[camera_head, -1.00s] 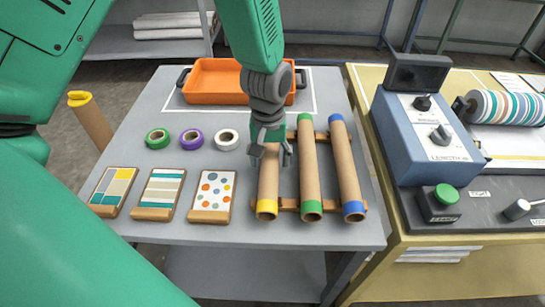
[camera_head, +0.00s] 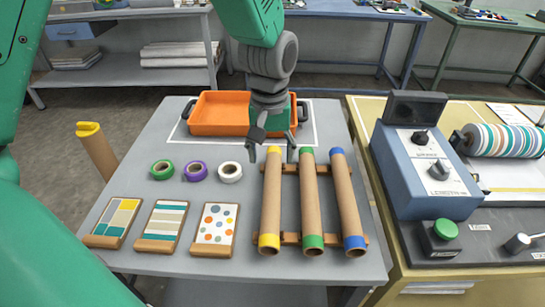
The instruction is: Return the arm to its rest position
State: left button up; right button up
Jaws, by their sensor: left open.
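My left arm comes in from the left and top in the head view. Its gripper (camera_head: 271,152) points down over the grey table, above the far end of the yellow-ended cardboard tube (camera_head: 271,200). The fingers are apart with nothing between them. That tube lies beside a green-ended tube (camera_head: 311,200) and a blue-ended tube (camera_head: 347,200) on a wooden rack (camera_head: 289,238). The gripper partly hides the orange tray (camera_head: 217,115) behind it. My right gripper is not in view.
Green (camera_head: 162,170), purple (camera_head: 195,171) and white (camera_head: 230,172) tape rolls lie left of the tubes. Pattern cards (camera_head: 161,222) stand in front of them. A blue control box (camera_head: 425,170) and green button (camera_head: 445,227) are on the right bench. A yellow-topped tube (camera_head: 97,148) stands at left.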

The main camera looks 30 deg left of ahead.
pick_arm(q)
jog(key=shift+d+r, duration=0.15)
jog(key=shift+d, duration=0.2)
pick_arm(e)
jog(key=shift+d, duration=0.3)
